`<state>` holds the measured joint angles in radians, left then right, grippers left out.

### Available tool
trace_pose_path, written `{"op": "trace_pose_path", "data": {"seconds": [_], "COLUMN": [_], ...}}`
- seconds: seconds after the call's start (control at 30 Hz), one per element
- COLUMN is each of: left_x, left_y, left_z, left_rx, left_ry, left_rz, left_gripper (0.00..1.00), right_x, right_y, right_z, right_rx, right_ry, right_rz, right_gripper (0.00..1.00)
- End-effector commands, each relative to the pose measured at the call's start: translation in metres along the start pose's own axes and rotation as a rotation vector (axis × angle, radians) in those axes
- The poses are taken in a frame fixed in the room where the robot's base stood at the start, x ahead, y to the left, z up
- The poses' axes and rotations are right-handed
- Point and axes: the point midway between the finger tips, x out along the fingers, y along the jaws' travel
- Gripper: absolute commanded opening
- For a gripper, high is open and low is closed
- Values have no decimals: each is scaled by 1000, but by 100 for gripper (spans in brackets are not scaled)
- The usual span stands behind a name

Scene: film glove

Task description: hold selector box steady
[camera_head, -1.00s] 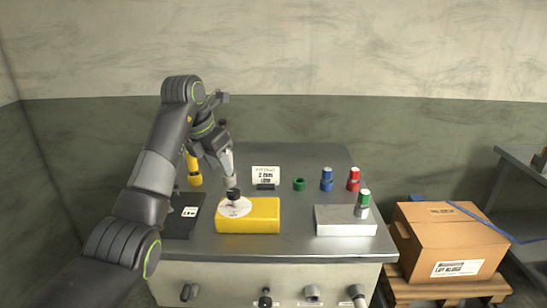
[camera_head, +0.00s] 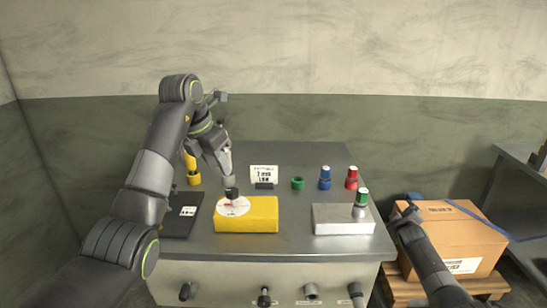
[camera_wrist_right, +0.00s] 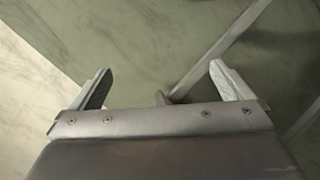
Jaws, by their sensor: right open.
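A yellow box (camera_head: 258,214), which I take to be the selector box, lies on the grey workbench with a white round dial face (camera_head: 233,207) on its left part and a black knob (camera_head: 231,193) above that. My left gripper (camera_head: 229,184) reaches down onto the knob. Its fingers are too small here to tell if they are closed on it. My right gripper (camera_head: 405,214) is at the bench's right side, near the cardboard box and apart from the yellow box. In the right wrist view its two fingers (camera_wrist_right: 163,88) are spread with nothing between them.
Blue (camera_head: 325,178) and red (camera_head: 351,178) cylinders, a green ring (camera_head: 297,184) and a label card (camera_head: 263,175) are behind. A cardboard box (camera_head: 462,235) stands right.

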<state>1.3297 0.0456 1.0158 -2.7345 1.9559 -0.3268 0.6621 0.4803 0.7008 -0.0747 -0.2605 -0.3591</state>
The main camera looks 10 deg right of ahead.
Motion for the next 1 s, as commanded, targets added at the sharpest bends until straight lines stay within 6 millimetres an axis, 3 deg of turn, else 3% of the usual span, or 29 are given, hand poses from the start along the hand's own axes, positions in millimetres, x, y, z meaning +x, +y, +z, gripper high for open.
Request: {"op": "trace_pose_path", "data": {"seconds": [0.03,0.2,0.3,0.4,0.53,0.67,0.87,1.0], "left_x": [0,0,0,0,0,0,0,0], "left_y": [0,0,0,0,0,0,0,0], "left_z": [0,0,0,0,0,0,0,0], "left_rx": [0,0,0,0,0,0,0,0], "left_ry": [0,0,0,0,0,0,0,0], "left_rz": [0,0,0,0,0,0,0,0], "left_gripper": [36,36,36,36,36,36,36,36], "right_x": [3,4,1,-3,-15,-35,-87,-138], "right_y": [26,96,123,132,115,81,20,-21], "right_z": [-25,-101,-147,-188,-240,-282,-339,-372], "right_rx": [-10,-46,-62,-76,-109,-165,-301,-429], "right_ry": [25,65,57,23,-41,-101,-172,-209], "right_rz": [30,97,99,54,-76,-244,-533,-744], "right_gripper": [100,100,100,100,100,100,100,100]}}
